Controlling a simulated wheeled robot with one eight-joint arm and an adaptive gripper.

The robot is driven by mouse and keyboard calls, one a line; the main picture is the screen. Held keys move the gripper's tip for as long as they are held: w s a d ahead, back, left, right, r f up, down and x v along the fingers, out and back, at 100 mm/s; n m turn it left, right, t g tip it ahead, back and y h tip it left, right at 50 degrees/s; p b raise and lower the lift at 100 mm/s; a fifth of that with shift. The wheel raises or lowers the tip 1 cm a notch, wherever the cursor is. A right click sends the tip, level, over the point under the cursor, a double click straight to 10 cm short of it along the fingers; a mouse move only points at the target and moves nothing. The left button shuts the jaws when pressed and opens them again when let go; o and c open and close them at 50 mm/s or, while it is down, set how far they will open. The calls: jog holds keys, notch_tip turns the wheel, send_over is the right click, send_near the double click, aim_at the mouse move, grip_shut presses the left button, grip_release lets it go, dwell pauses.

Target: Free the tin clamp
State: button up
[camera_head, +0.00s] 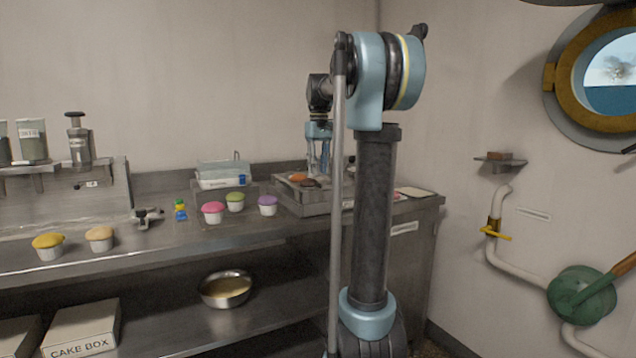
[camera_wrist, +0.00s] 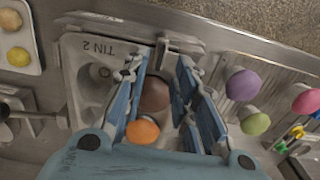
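A metal tin marked "TIN 2" (camera_wrist: 75,48) sits at the right end of the counter, under my gripper. An orange-topped cupcake (camera_wrist: 143,131) and a brown-topped one (camera_wrist: 155,95) are in it. A small upright metal piece (camera_wrist: 163,50) stands at the tin's edge, and a metal bar with a dark end (camera_wrist: 35,114) lies at its left side; I cannot tell which is the clamp. My gripper (camera_wrist: 160,70) is open, its blue fingers apart above the tin on either side of the brown cupcake. In the head view my gripper (camera_head: 318,150) is partly hidden by my arm.
Pink (camera_head: 213,208), green (camera_head: 235,198) and purple (camera_head: 267,201) cupcakes stand left of the tin. A white container (camera_head: 220,175) is behind them. Yellow (camera_head: 47,241) and tan (camera_head: 99,233) cupcakes stand farther left. A bowl (camera_head: 227,287) is on the shelf below.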

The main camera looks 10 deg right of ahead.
aim_at(319, 186)
jog(key=shift+f, duration=2.4)
jog(key=shift+c, duration=0.6)
grip_shut()
